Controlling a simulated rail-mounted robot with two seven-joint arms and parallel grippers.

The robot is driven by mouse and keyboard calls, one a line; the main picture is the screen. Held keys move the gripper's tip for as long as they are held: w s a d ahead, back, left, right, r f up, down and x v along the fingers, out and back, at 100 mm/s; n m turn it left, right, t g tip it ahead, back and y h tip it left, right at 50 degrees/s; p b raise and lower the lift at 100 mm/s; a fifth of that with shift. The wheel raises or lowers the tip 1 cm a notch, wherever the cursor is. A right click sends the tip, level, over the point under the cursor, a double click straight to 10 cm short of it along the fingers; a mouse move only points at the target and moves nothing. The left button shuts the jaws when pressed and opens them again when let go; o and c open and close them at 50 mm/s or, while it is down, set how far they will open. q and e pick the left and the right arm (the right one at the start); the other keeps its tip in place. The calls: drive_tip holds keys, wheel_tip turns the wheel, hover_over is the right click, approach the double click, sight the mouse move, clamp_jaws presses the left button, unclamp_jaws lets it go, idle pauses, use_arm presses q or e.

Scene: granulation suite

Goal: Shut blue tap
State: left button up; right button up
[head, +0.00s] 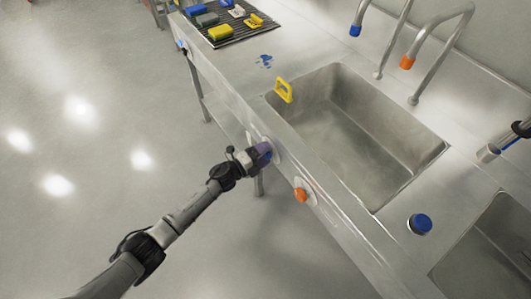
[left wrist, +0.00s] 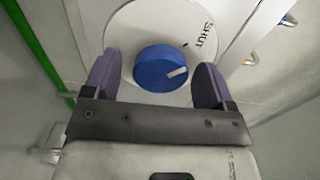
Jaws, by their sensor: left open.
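The blue tap (left wrist: 160,70) is a round knob on a white dial plate (left wrist: 134,24) marked SHUT. Its pale pointer line points right, and the SHUT lettering lies at the plate's upper right. My left gripper (left wrist: 155,80) has its purple fingers apart, one on each side of the knob; I cannot tell whether they touch it. In the head view my left gripper (head: 262,153) is at the sink's front panel and largely hides the knob. My right gripper is not identifiable in either view.
An orange knob (head: 300,195) sits on the same panel to the right. Above are the sink basin (head: 335,125), a yellow handled item (head: 284,90) on its rim, blue-tipped (head: 355,31) and orange-tipped (head: 407,62) spouts, and a blue round item (head: 421,223). Open floor lies left.

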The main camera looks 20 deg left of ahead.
use_arm(q)
drive_tip(key=p+v, duration=0.2)
drive_tip(key=v, duration=1.1)
drive_tip(key=shift+s, duration=0.1)
